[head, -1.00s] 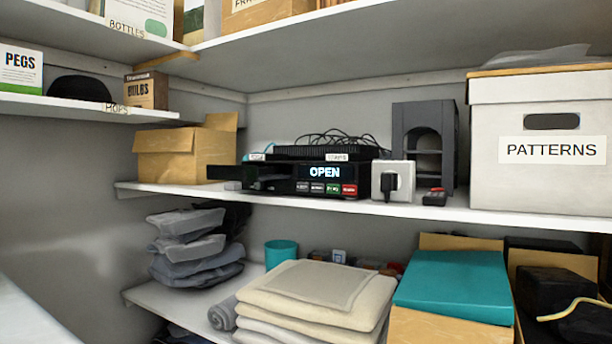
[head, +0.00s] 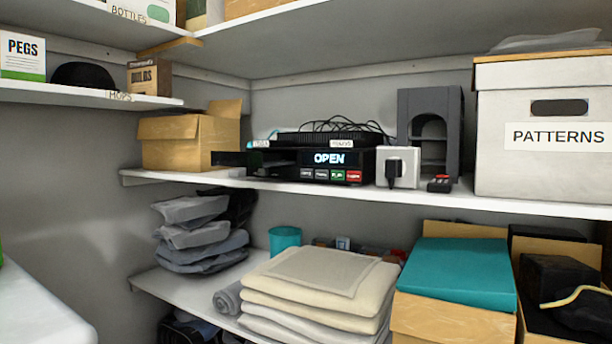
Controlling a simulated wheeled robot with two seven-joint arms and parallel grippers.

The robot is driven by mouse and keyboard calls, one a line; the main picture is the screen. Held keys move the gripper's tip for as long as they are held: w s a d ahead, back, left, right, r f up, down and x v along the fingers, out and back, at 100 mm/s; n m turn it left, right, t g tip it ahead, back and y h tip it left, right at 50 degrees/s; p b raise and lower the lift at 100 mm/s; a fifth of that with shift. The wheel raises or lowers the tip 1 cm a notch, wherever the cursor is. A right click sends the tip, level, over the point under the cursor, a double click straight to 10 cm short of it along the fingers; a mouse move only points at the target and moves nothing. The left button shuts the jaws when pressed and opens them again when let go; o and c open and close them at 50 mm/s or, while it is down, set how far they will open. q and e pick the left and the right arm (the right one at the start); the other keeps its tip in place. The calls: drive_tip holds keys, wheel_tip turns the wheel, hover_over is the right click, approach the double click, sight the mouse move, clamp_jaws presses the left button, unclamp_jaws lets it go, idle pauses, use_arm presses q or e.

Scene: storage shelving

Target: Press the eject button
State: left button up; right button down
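A black player (head: 318,166) stands on the middle shelf, with a lit display (head: 329,158) reading OPEN. Below the display is a row of small buttons: two grey, one green (head: 337,175) and one red (head: 354,176) at the right end. Their labels are too small to read. A dark flat part like a tray (head: 232,158) sticks out at the player's left side, beside the cardboard box. Neither of my grippers is in view.
The middle shelf (head: 460,198) also holds an open cardboard box (head: 185,141), a white socket block with a black plug (head: 397,167), a small black device with a red top (head: 440,183), a grey arched stand (head: 428,130) and a PATTERNS box (head: 545,130). Folded blankets (head: 315,290) lie below.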

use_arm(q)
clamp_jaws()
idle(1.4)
